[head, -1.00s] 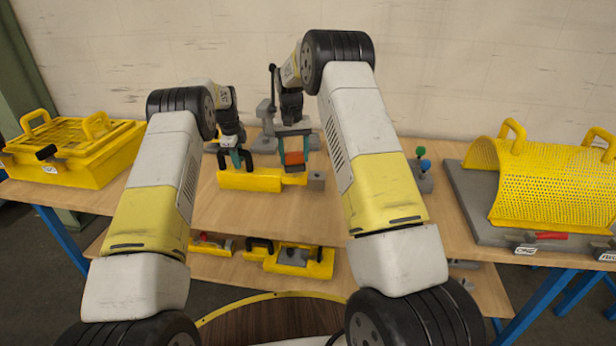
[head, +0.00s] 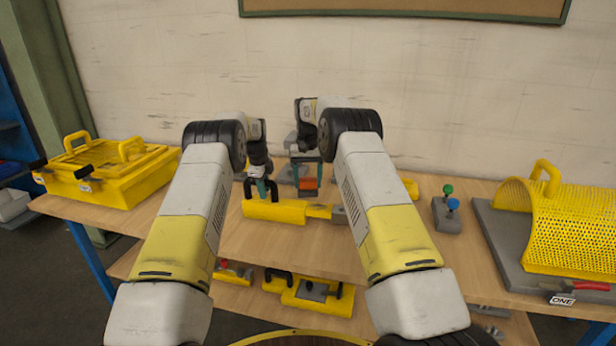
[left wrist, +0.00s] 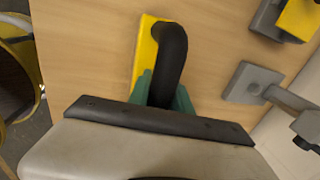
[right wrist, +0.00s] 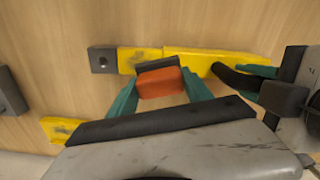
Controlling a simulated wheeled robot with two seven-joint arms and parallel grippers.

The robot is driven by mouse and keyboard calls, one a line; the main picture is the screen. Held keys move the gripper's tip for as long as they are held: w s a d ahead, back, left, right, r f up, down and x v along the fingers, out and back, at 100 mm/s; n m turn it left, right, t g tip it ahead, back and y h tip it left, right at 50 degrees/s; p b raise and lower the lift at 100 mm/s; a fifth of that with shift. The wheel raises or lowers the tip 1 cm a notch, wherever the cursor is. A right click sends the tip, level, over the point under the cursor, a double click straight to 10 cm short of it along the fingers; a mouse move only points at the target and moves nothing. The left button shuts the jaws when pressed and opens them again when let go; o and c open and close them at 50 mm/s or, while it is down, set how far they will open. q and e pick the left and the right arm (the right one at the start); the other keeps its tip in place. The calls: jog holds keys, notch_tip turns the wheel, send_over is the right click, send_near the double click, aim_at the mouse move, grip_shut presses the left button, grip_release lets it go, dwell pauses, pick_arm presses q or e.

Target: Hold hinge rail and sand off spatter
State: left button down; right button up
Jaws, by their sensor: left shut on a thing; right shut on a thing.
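The yellow hinge rail (head: 276,211) lies on the wooden table; it also shows in the right wrist view (right wrist: 207,60). My left gripper (head: 261,190) is shut on the rail's black handle (left wrist: 172,55). My right gripper (head: 308,183) is shut on an orange block with a dark face (right wrist: 160,84). Dark marks show on the short yellow section near the rail's grey end piece (right wrist: 103,60). Part of the rail is hidden by the block.
A yellow lidded box (head: 110,180) stands at the left. A perforated yellow guard (head: 572,225) on a grey base is at the right. More yellow parts (head: 317,296) lie on a lower shelf.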

aim_at(307, 192)
jog(key=shift+f, duration=1.6)
jog(key=shift+d+f, duration=0.3)
jog(key=shift+f, duration=0.5)
jog(key=shift+c, duration=0.9)
jog(key=shift+s+d, duration=0.4)
jog(key=shift+d, duration=0.8)
jog(key=shift+s+d, duration=0.35)
jog(key=shift+d, duration=0.9)
jog(key=shift+s+d, duration=0.4)
jog(key=shift+d, duration=0.8)
jog(key=shift+w+a+f, duration=0.1)
jog(key=shift+w+a, duration=0.15)
jog(key=shift+a, duration=0.65)
jog(key=shift+w+a, duration=0.25)
jog(key=shift+a, duration=0.65)
jog(key=shift+w+a+f, duration=0.1)
jog(key=shift+w+a, duration=0.15)
jog(key=shift+a, duration=0.65)
jog(key=shift+w+a+r, duration=0.15)
jog(key=shift+w+a, duration=0.1)
jog(key=shift+a, duration=0.45)
jog(key=shift+w+a+r, duration=0.1)
jog(key=shift+w+a, duration=0.1)
jog(key=shift+a, duration=0.45)
jog(key=shift+d+r, duration=0.1)
jog(key=shift+r, duration=3.95)
pick_arm(q)
jog(key=c, duration=1.1)
grip_release()
